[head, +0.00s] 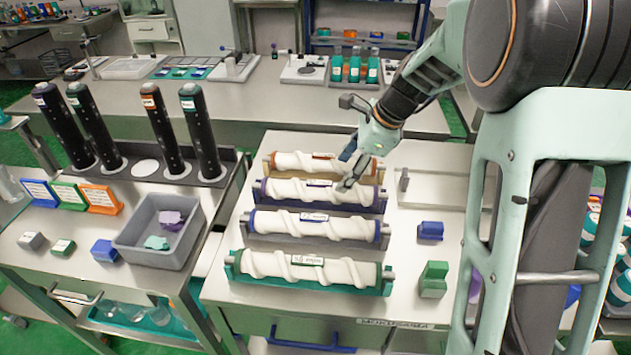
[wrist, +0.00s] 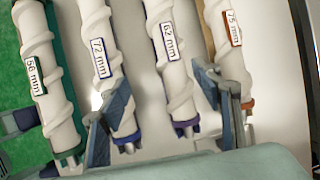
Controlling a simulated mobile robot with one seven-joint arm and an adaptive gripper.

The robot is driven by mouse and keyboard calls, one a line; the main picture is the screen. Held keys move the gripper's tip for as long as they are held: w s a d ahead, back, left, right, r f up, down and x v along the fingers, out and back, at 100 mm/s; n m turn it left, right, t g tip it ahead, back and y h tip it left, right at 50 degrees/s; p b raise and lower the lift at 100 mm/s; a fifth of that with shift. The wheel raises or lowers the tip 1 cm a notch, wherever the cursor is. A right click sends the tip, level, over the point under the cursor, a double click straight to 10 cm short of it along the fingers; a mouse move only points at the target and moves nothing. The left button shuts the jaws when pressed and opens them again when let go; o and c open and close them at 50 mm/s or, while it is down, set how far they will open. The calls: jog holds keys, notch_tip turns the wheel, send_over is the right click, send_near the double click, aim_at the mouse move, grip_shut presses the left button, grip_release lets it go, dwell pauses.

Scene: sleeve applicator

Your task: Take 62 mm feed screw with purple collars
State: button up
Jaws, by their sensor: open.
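The 62 mm feed screw (head: 300,190) is white, spiral and has purple collars. It lies second from the back in a row of feed screws on the steel table. In the wrist view the 62 mm screw (wrist: 179,85) runs between my two fingers, its purple collar end near the bottom. My gripper (head: 349,168) is open above the right part of this screw, one finger toward each long side. In the wrist view my gripper (wrist: 163,80) covers parts of the neighbouring 72 mm and 75 mm screws. I cannot tell whether the fingers touch anything.
The orange-collared 75 mm screw (head: 300,162) lies behind, the blue-collared 72 mm screw (head: 310,225) in front, then the green-collared 56 mm screw (head: 310,268). A blue block (head: 430,231) and a green block (head: 433,280) stand at right. A grey bin (head: 128,240) is at left.

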aim_at(326, 185)
jog(key=x, duration=0.3)
jog(key=w+x, duration=0.1)
jog(key=x, duration=0.2)
jog(key=shift+a+r, duration=0.1)
jog(key=shift+a, duration=0.05)
jog(key=shift+w+x, duration=0.2)
jog(key=shift+x, duration=1.15)
jog(key=shift+w+x, duration=0.2)
jog(key=shift+x, duration=1.2)
jog(key=shift+a+r, duration=0.1)
jog(key=shift+r, duration=0.15)
grip_shut()
